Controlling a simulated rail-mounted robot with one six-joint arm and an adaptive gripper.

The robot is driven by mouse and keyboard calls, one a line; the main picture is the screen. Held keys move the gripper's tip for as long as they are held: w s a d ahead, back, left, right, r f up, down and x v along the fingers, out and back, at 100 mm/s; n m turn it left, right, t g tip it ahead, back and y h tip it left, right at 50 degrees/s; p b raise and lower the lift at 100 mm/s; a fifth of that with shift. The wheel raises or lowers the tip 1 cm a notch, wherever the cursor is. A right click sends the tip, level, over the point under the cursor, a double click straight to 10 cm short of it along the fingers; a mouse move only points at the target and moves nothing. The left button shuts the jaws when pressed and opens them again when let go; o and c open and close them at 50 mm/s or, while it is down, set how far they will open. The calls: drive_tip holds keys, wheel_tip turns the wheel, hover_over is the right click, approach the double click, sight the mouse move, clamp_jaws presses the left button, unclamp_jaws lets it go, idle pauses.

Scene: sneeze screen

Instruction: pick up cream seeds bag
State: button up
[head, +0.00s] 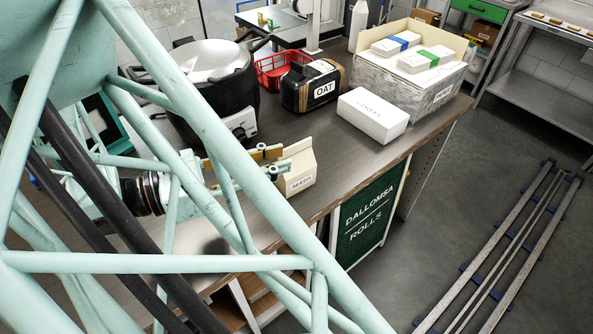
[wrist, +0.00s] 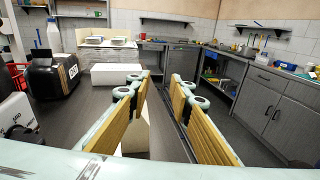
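The cream seeds bag (head: 299,174), labelled SEEDS, stands upright near the front edge of the counter in the head view. My gripper (head: 268,158) is at its left side, with yellow-padded fingers level with the bag's upper part. In the wrist view the gripper (wrist: 160,108) is open, its two fingers well apart. A pale cream patch, likely the seeds bag (wrist: 137,136), shows between the fingers, close to the left one, which partly hides it. I cannot tell whether a finger touches it.
A white box (head: 372,115), a black OAT bag (head: 312,87), a red basket (head: 272,72) and a large dark pot (head: 207,98) stand behind on the counter. A lidless bin (head: 423,88) holds boxes at the far end. A green sign (head: 367,222) hangs below the front edge.

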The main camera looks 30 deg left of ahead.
sight(289, 147)
drive_tip(key=s+a+f+n+t+y+b, duration=0.1)
drive_tip(key=s+a+f+n+t+y, duration=0.1)
drive_tip(key=s+a, duration=0.2)
drive_tip(key=shift+a+f+n, duration=0.3)
drive_tip(key=shift+a+f, duration=0.1)
drive_tip(key=shift+a, duration=0.4)
drive_tip(key=shift+w, duration=0.1)
drive_tip(key=b+x, duration=0.1)
drive_tip(key=x, duration=0.7)
drive_tip(key=shift+w, duration=0.25)
drive_tip(key=shift+f, duration=0.1)
drive_tip(key=shift+w, duration=0.1)
drive_tip(key=shift+b+x, duration=0.65)
drive_tip(key=shift+x, duration=1.9)
drive_tip(key=shift+f, duration=0.15)
drive_tip(key=shift+c, duration=0.5)
